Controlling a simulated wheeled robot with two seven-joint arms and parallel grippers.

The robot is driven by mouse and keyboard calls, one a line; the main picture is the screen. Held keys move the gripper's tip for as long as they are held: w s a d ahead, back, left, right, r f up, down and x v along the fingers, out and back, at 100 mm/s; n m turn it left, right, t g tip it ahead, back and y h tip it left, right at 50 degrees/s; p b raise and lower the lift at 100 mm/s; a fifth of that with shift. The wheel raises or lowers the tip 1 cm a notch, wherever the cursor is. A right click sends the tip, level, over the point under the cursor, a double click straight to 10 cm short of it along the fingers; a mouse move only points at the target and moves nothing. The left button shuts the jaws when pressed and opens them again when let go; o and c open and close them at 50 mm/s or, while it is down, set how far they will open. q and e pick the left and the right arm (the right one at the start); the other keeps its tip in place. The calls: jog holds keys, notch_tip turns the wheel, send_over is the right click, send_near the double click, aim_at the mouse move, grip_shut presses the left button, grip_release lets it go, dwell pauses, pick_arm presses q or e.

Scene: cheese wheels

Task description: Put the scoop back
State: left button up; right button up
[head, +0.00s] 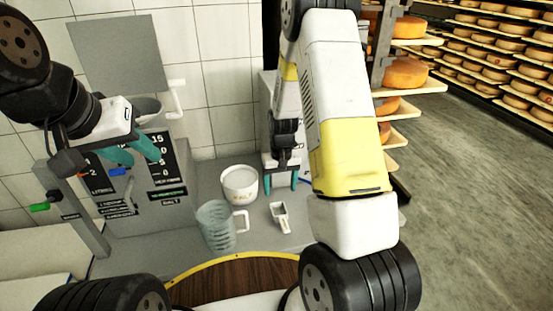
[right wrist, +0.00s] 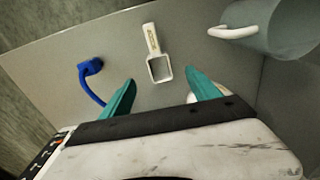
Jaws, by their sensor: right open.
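The scoop (head: 279,217), small and white with a square bowl, lies on the grey counter (head: 255,237) right of the jug. In the right wrist view the scoop (right wrist: 151,40) lies ahead of the fingertips, its bowl nearest them and its handle pointing away. My right gripper (head: 281,182) is open and empty, just behind the scoop in the head view; its teal fingers also show in the right wrist view (right wrist: 159,77), apart from the scoop. My left gripper (head: 133,154) has its teal fingers apart, in front of the grey panelled machine, with nothing seen between them.
A white tub (head: 240,184) with lettering stands behind a clear measuring jug (head: 215,227) on the counter. A blue hooked piece (right wrist: 90,82) is left of the scoop in the right wrist view. The grey machine (head: 150,205) stands left; cheese shelves (head: 415,88) stand right.

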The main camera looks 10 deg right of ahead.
notch_tip(320, 180, up, 14)
jog(key=s+a+t, duration=0.1)
jog(key=s+t, duration=0.1)
jog(key=s+a+r+t+y, duration=0.1)
jog(key=s+r+t, duration=0.3)
jog(key=s+r, duration=1.5)
jog(key=shift+s+y, duration=0.35)
jog(key=shift+y, duration=0.15)
